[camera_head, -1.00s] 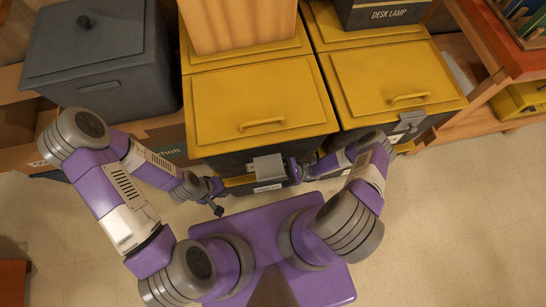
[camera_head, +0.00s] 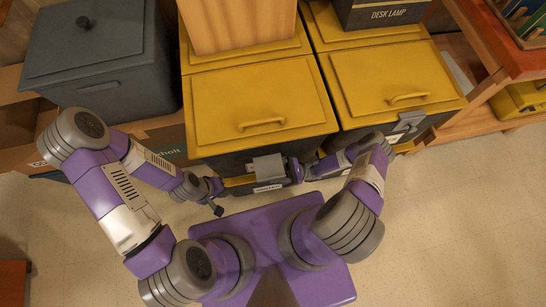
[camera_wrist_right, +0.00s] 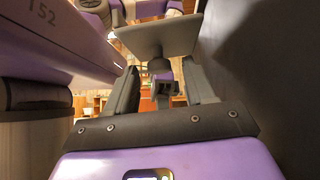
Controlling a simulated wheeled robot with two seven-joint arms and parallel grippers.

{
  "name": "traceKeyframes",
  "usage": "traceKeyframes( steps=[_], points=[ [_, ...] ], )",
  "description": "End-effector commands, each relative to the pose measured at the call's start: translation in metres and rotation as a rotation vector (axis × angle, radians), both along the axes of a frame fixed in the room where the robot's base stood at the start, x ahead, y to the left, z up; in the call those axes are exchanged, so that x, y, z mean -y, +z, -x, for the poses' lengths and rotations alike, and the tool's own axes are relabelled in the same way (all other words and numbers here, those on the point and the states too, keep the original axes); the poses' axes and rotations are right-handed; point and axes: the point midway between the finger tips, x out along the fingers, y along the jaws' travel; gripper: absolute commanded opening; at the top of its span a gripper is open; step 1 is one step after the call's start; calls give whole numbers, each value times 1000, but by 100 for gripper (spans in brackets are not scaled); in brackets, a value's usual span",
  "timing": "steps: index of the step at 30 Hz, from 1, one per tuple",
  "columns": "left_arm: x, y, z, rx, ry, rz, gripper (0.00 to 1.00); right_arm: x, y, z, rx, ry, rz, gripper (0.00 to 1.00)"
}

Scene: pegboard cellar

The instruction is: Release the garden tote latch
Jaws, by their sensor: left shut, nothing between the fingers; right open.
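A front tote with a yellow lid (camera_head: 255,95) stands before me, its lid down. A grey latch plate (camera_head: 268,166) sticks out from its dark front, above a white label too small to read. My right gripper (camera_head: 288,171) is at the right side of this plate, its fingers mostly hidden in the head view. In the right wrist view it is open (camera_wrist_right: 161,88), and the grey plate (camera_wrist_right: 158,38) lies across just beyond the fingertips; I cannot tell whether they touch. My left gripper (camera_head: 223,185) is shut and empty, left of the latch.
A second yellow-lidded tote (camera_head: 395,75) with its own grey latch (camera_head: 410,121) stands close on the right. A dark lidded bin (camera_head: 95,60) is at the left. A wooden box (camera_head: 238,25) and a "DESK LAMP" box (camera_head: 385,14) sit behind. The floor at the right is clear.

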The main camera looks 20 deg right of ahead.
Motion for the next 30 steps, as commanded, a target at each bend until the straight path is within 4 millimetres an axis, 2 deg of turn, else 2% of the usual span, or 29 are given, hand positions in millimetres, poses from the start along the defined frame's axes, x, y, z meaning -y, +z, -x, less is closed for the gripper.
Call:
traceKeyframes(
  steps=[6, 12, 30],
  points=[
    [0, 0, 0, 0, 0, 0, 0, 25, -25, 0, 0, -1, 3, 54],
    [0, 0, 0, 0, 0, 0, 0, 39, -40, -1, 1, -2, 2, 54],
    [0, 0, 0, 0, 0, 0, 0, 44, -43, -1, 1, 1, 1, 54]
  ],
)
